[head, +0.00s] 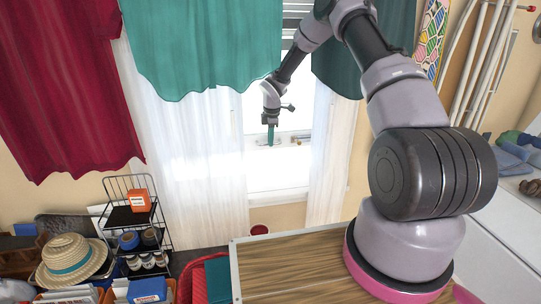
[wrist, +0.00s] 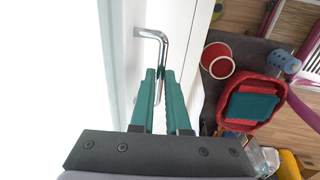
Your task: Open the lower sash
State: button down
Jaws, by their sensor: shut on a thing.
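The window's lower sash (head: 278,182) shows between white curtains in the head view, with bright glass and a white frame. In the wrist view its white rail (wrist: 183,25) runs beside a bent chrome handle (wrist: 152,34). My gripper (head: 270,142) reaches down to the window at the height of a white cross rail. In the wrist view the teal fingers of my gripper (wrist: 160,75) are shut on the handle, one on each side of its bar.
White curtains (head: 197,150) hang on both sides, with a teal valance (head: 200,45) above. A wooden-topped surface (head: 300,265) stands below and in front of the window. A red pot (head: 259,229) and a red basket (wrist: 250,102) are below. A wire rack (head: 135,215) stands left.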

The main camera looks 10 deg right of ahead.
jog(key=shift+r, duration=2.05)
jog(key=c, duration=0.9)
grip_release()
notch_tip(320, 180, up, 7)
jog(key=s, duration=0.1)
jog(key=shift+s+r, duration=0.15)
jog(key=shift+s, duration=0.05)
